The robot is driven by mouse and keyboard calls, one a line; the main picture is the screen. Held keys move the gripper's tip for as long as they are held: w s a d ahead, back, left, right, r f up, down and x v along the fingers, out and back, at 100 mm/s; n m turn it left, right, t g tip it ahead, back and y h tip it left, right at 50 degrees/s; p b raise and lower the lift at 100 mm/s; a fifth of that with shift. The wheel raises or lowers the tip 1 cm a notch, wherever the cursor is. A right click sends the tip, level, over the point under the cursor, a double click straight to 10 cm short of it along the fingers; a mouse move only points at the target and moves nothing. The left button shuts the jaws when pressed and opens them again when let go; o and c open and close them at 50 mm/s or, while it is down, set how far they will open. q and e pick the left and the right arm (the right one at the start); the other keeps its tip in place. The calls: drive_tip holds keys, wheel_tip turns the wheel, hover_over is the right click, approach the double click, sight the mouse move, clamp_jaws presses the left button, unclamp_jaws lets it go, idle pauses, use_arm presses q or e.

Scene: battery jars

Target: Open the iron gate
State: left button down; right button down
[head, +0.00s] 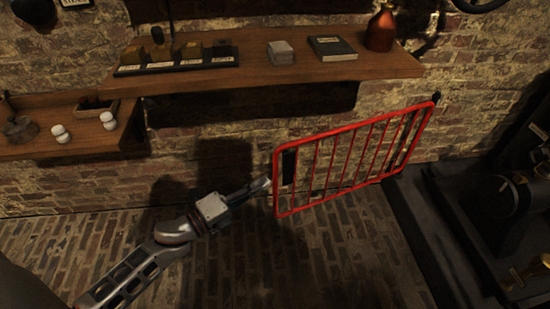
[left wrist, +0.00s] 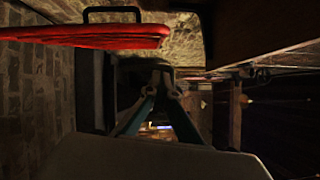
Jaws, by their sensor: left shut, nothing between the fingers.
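The iron gate (head: 350,204) is a red barred frame standing out from the brick wall, with its right end near a dark fitting on the wall. A dark plate (head: 289,167) is on its left end. My left gripper (head: 268,183) is shut and empty, its tips at the gate's left upright; I cannot tell if they touch. In the left wrist view the red gate edge (left wrist: 95,36) crosses the upper left, with a dark handle-like loop (left wrist: 112,10) above it, and the gripper (left wrist: 160,82) shows in the middle. My right gripper is not in view.
A wooden shelf (head: 270,68) with labelled blocks, a book (head: 332,48) and a copper bottle (head: 380,28) runs above the gate. A lower shelf (head: 75,145) with two white jars is at left. Dark machinery (head: 510,215) stands at right. The brick floor (head: 330,265) in front is clear.

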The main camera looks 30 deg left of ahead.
use_arm(q)
drive_tip(key=w+d+r+b, duration=0.1)
drive_tip(key=w, duration=1)
drive_tip(key=shift+w+d, duration=0.2)
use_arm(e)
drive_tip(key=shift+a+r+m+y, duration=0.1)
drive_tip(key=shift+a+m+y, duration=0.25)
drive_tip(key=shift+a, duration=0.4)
use_arm(q)
drive_tip(key=shift+r, duration=0.1)
